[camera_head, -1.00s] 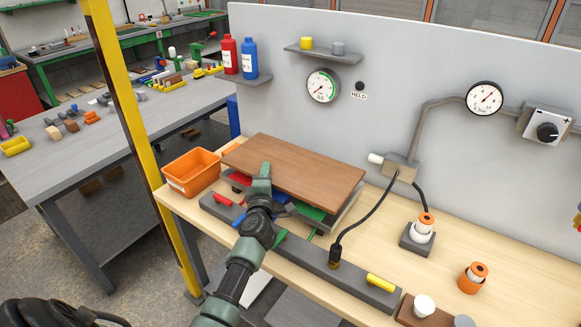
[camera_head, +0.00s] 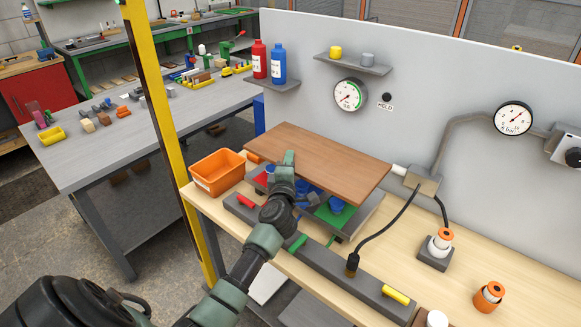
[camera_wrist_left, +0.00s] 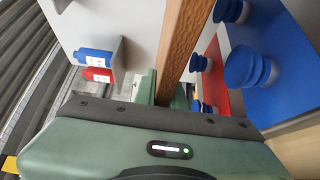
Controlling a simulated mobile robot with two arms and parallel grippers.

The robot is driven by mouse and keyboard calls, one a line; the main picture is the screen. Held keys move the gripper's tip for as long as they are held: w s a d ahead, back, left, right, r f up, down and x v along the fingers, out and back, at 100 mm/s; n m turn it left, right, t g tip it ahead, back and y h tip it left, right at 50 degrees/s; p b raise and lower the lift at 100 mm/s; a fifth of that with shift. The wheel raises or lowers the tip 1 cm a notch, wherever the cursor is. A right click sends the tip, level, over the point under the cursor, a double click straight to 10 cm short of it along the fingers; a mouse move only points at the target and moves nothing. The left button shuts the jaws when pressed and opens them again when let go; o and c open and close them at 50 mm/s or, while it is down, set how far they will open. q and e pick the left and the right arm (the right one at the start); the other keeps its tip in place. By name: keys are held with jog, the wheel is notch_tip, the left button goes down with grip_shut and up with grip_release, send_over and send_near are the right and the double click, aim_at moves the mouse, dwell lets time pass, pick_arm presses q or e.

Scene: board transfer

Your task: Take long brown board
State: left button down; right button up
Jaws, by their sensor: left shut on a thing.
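The long brown board (camera_head: 330,165) is held level above a grey fixture (camera_head: 362,212) with red, blue and green areas on top. Blue round knobs (camera_head: 338,204) show in the gap beneath it. My left gripper (camera_head: 288,166) is shut on the board's near edge, towards its left end. In the left wrist view the board (camera_wrist_left: 185,40) runs upward from between the green fingers (camera_wrist_left: 164,88), with the blue knobs (camera_wrist_left: 248,68) beside it, apart from it. The fixture's rear part is hidden under the board. My right gripper is out of view.
An orange bin (camera_head: 216,174) stands close to the board's left end. A grey panel (camera_head: 440,75) with gauges rises behind. A socket with a black cable (camera_head: 385,228) is near the right end. A yellow post (camera_head: 160,110) stands left.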

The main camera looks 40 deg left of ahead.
pick_arm(q)
notch_tip(320, 180, up, 6)
jog(key=shift+w+f+p, duration=0.1)
jog(key=shift+f+p, duration=0.15)
jog(key=shift+p, duration=1)
notch_tip(320, 180, up, 5)
jog(key=p, duration=0.6)
jog(key=shift+f, duration=0.15)
